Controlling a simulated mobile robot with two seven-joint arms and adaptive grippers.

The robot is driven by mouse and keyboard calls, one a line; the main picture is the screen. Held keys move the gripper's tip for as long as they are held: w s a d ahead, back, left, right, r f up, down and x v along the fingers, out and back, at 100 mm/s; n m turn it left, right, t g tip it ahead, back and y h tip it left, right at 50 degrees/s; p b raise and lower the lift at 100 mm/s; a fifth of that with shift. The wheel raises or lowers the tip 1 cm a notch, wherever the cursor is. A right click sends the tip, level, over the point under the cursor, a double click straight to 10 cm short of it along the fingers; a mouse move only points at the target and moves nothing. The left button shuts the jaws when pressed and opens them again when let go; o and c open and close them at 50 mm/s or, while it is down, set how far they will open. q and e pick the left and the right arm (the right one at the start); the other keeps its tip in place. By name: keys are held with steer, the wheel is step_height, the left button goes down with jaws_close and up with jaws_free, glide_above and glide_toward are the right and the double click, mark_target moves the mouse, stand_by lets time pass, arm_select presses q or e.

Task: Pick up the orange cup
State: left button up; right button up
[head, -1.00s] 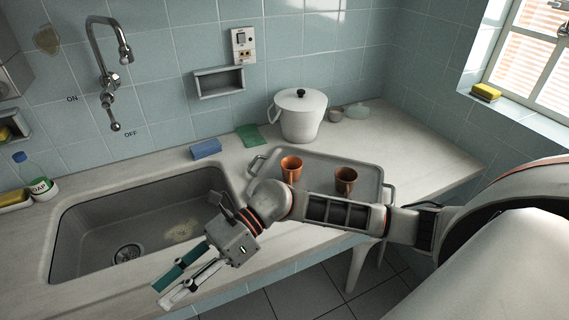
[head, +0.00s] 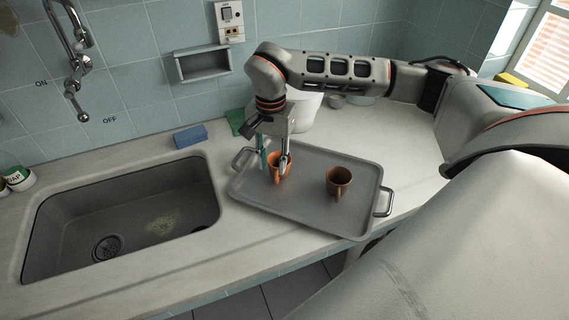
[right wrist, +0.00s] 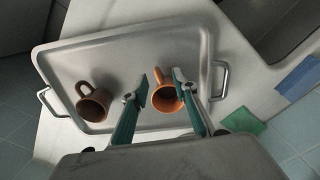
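The orange cup (head: 279,167) stands upright on the left part of a grey tray (head: 320,213). My right gripper (head: 274,170) points down at the cup, with its fingers open around the cup's sides in the head view. In the right wrist view the orange cup (right wrist: 166,97) shows between the two spread fingertips of the right gripper (right wrist: 160,80). I cannot tell whether the fingers touch it. A darker brown cup (head: 338,182) stands to the right on the same tray. My left gripper is not in view.
A sink (head: 130,215) lies to the left. A blue sponge (head: 190,136) and a green cloth (head: 236,121) lie behind the tray. A white pot (head: 303,108) stands behind my right arm. The tray's handle (head: 384,203) sticks out at right.

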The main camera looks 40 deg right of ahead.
mark_target(276, 181)
steer(key=shift+d+f, duration=0.1)
steer(key=shift+d, duration=0.2)
steer(key=shift+a+f, duration=0.15)
steer(key=shift+f, duration=0.7)
steer(key=shift+s+f, duration=0.2)
steer(key=shift+f, duration=2.65)
steer(key=shift+c, duration=0.3)
jaws_close()
